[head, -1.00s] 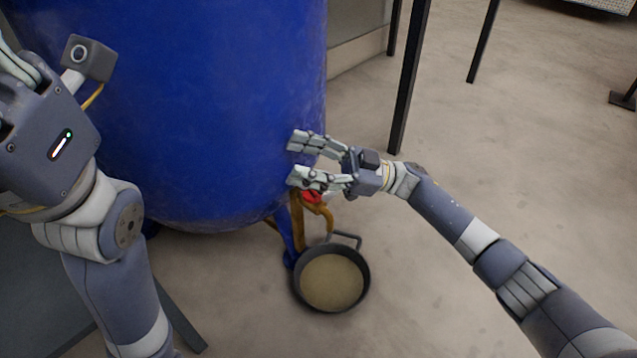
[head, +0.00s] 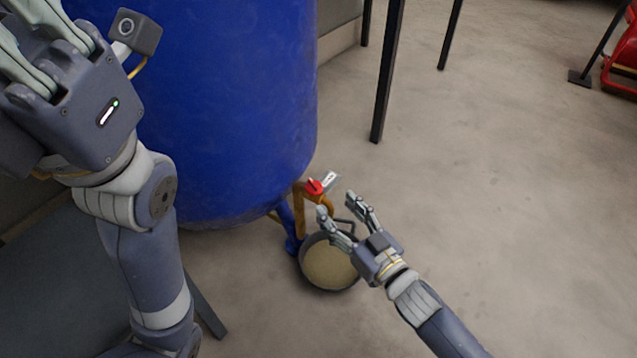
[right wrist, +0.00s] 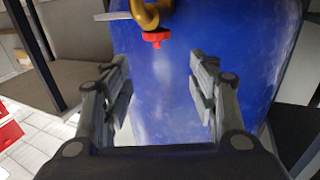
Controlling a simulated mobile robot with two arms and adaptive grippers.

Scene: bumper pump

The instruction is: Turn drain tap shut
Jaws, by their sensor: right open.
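The drain tap has a red handle (head: 315,187) on a brass pipe (head: 299,215) under the lower right side of the blue tank (head: 230,110). In the right wrist view the red handle (right wrist: 156,38) sits beyond the fingertips, roughly between them. My right gripper (head: 336,204) is open and empty, just below and right of the handle, apart from it. My left gripper (head: 22,62) is at the upper left, far from the tap; its fingertips are cut off by the picture edge.
A round dark pan (head: 330,264) with tan contents stands on the floor below the tap, partly behind my right gripper. A blue tank leg (head: 291,232) is beside it. Dark posts (head: 388,75) stand behind.

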